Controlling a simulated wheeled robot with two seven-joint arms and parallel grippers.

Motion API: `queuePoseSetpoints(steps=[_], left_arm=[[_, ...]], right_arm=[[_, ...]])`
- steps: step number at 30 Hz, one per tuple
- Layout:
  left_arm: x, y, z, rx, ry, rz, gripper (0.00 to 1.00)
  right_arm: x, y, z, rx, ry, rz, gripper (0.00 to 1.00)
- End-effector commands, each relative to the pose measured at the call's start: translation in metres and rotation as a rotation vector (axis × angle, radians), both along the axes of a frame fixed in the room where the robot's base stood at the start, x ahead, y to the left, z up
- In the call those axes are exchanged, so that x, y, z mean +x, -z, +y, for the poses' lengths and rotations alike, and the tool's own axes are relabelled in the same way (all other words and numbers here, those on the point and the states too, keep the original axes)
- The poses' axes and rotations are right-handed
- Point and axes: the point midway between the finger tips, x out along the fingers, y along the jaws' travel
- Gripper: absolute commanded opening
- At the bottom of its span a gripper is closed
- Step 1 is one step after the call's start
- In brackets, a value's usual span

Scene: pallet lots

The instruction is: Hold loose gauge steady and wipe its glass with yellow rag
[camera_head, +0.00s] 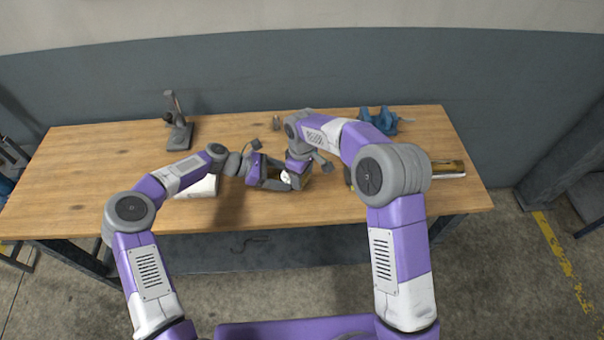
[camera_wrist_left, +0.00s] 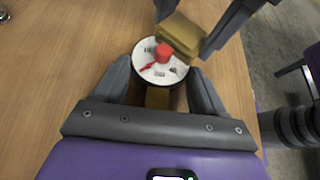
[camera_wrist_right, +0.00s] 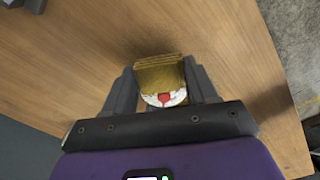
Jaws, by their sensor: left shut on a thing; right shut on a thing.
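The gauge (camera_wrist_left: 150,72) has a round white dial with a red needle and red hub. In the left wrist view it sits between the fingers of my left gripper (camera_wrist_left: 162,85), which is shut on it. In the head view its white face (camera_head: 286,178) shows small between my two grippers. The yellow rag (camera_wrist_right: 160,72), a folded brownish-yellow pad, is held in my right gripper (camera_wrist_right: 162,82). In the left wrist view the rag (camera_wrist_left: 180,32) overlaps the upper right of the dial; whether it touches the glass I cannot tell. The rag is mostly hidden in the head view.
The wooden bench (camera_head: 110,165) carries a grey stand (camera_head: 178,130) at back left, a blue vise (camera_head: 382,121) at back right and a brass-coloured cylinder (camera_head: 447,168) at the right. A white item (camera_head: 197,187) lies under my left forearm. The bench's left end is clear.

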Motion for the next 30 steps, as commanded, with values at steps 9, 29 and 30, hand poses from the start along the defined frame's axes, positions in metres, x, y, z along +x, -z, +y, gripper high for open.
queuePoseSetpoints(steps=[9,29,30], left_arm=[[0.004,0.0,0.002,0.003,-0.014,-0.005,0.31],[0.002,0.001,0.001,0.003,-0.007,-0.002,0.31],[0.002,0.001,0.001,0.003,-0.007,-0.002,0.31]], right_arm=[[-0.003,-0.02,0.005,0.005,-0.007,0.006,0.29],[-0.002,-0.061,0.003,0.003,-0.004,0.005,0.29],[-0.002,-0.061,0.003,0.003,-0.004,0.005,0.29]])
